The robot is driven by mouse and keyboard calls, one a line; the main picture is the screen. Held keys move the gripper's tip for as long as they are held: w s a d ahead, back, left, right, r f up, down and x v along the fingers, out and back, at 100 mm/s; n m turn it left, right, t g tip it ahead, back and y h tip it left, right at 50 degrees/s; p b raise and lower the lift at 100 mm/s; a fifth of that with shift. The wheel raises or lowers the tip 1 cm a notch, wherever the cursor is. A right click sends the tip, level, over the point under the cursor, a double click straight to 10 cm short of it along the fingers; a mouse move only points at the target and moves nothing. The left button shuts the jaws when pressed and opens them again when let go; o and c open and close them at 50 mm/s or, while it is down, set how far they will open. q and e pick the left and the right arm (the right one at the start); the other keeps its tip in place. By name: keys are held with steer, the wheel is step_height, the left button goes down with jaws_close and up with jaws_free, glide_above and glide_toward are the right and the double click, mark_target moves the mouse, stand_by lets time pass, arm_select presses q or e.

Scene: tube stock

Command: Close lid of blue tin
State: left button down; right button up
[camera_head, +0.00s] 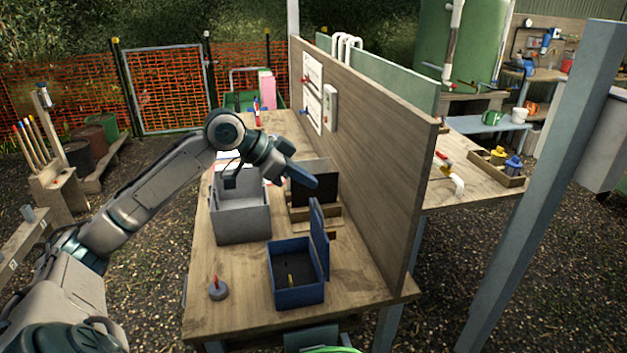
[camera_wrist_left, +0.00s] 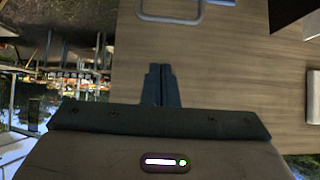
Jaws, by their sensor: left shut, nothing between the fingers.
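The blue tin (camera_head: 297,293) stands on the near part of the wooden workbench, open at the top. Its lid (camera_head: 319,237) stands upright along the tin's right side. A small yellow item (camera_head: 290,280) shows inside the tin. My left gripper (camera_head: 312,182) is shut and empty, in the air above and behind the tin, near the lid's far end. In the left wrist view the closed fingers (camera_wrist_left: 161,85) show against wood, and I cannot see the tin there. My right gripper is not in view.
A grey open box (camera_head: 240,222) stands behind the tin to the left. A wooden partition (camera_head: 385,180) rises along the bench's right side. A small grey weight with a red stem (camera_head: 218,290) stands left of the tin. Bare workbench (camera_head: 355,290) shows right of the tin.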

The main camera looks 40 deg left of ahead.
mark_target(319, 208)
arm_select(q)
steer(key=w+f+p, duration=0.1)
steer(key=f, duration=0.1)
steer(key=w+d+f+p, duration=0.1)
steer(key=f+p, duration=0.1)
steer(key=d+f+p, duration=0.1)
steer(key=f, duration=0.1)
steer(key=shift+w+d+f+p, duration=0.1)
steer(key=shift+w+d+p, duration=0.1)
steer(key=shift+w+p, duration=0.2)
steer(key=shift+s+a+f, duration=0.15)
steer(key=shift+s+a, duration=0.05)
steer(key=shift+s, duration=0.05)
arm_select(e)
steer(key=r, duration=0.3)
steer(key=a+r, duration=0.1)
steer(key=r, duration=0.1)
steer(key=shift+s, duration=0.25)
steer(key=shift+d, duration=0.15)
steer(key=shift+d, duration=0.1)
